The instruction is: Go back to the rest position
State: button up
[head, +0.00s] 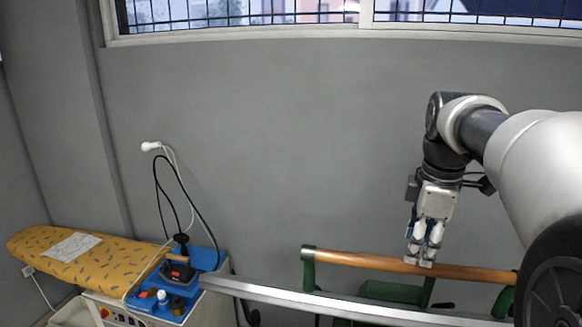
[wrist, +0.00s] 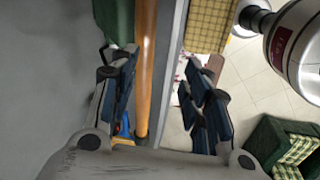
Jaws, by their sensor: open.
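My gripper (head: 424,256) points down at the right of the head view, just at the wooden bar (head: 350,258). In the wrist view its fingers (wrist: 162,88) are spread apart and hold nothing. The wooden bar (wrist: 145,60) runs between them there, closer to the left finger. I cannot tell whether a fingertip touches the bar.
A grey metal rail (head: 300,300) runs in front of the bar, and green frame parts (head: 390,292) lie beneath. An ironing board (head: 110,262) and an iron (head: 178,268) on a blue-topped unit are at left.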

jog(key=s+a+f+m+b, duration=0.4)
jog(key=s+f+b, duration=0.4)
jog(key=f, duration=0.5)
jog(key=s+a+f+m+t+b, duration=0.1)
jog(key=s+a+f+m+b, duration=0.3)
jog(key=s+f+b, duration=0.4)
jog(key=s+a+f+m+t+b, duration=0.1)
jog(key=s+a+f+m+b, duration=0.3)
jog(key=f, duration=1.4)
jog(key=s+m+b, duration=0.1)
jog(key=s+b, duration=0.3)
jog(key=b, duration=0.3)
jog(key=shift+s+a+f+y, duration=0.2)
jog(key=shift+a+f+y, duration=0.1)
jog(key=shift+f, duration=0.1)
